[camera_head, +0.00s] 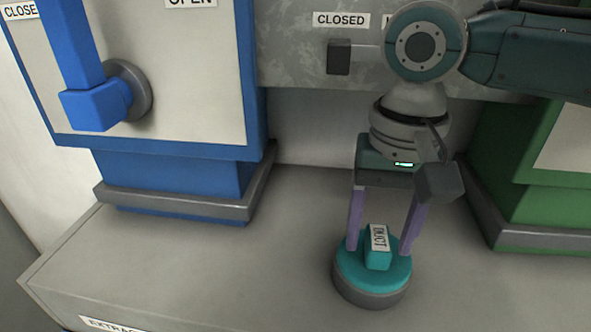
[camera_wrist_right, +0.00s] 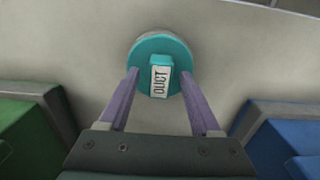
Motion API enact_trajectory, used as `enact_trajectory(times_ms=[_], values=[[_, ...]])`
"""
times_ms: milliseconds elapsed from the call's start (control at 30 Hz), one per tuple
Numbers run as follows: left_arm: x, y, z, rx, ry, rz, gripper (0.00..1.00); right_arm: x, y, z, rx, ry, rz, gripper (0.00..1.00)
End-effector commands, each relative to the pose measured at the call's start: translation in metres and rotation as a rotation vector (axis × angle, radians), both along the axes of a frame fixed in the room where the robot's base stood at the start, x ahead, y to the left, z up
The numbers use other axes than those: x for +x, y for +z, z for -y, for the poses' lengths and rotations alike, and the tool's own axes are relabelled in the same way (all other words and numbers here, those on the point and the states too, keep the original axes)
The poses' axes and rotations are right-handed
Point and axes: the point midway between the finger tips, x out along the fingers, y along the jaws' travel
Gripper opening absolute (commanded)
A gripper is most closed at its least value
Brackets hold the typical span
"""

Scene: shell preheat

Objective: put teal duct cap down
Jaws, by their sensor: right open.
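The teal duct cap (camera_head: 400,272) is a round teal disc with a raised block handle labelled DUCT. It sits upright on a dark grey round base on the grey bench top. It also shows in the right wrist view (camera_wrist_right: 178,50). My right gripper (camera_head: 377,248) points down over the cap. Its two purple fingers are spread on either side of the handle, with gaps to it. The wrist view shows the open fingers (camera_wrist_right: 160,72) with the labelled handle between them. My left gripper is not in view.
A blue box (camera_head: 190,178) with a large blue lever (camera_head: 95,105) stands at the left. A green box (camera_head: 525,205) stands at the right. A grey panel behind carries a CLOSED label (camera_head: 341,20) and a dark square knob (camera_head: 339,58). The bench top (camera_head: 200,270) left of the cap is clear.

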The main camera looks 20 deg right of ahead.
Motion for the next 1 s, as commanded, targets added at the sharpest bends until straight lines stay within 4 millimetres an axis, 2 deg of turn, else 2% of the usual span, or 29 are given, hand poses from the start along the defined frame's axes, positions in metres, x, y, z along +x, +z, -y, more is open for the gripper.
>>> enact_trajectory(times_ms=[267,367,700,800,900,1000], values=[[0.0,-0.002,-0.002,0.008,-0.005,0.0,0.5,0.001,0.008,0.0,0.001,0.001,0.003,0.64],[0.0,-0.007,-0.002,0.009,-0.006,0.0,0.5,0.002,0.024,0.0,0.002,0.0,0.005,0.64],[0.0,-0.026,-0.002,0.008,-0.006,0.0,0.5,0.001,0.099,0.0,0.001,0.001,0.006,0.64],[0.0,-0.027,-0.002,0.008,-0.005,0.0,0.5,0.001,0.113,0.0,0.002,0.0,0.003,0.64],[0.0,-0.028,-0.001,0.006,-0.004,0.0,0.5,0.001,0.12,-0.002,0.002,0.007,0.002,0.64],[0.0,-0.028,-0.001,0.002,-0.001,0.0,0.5,-0.003,0.109,-0.011,0.015,0.069,0.007,0.64]])
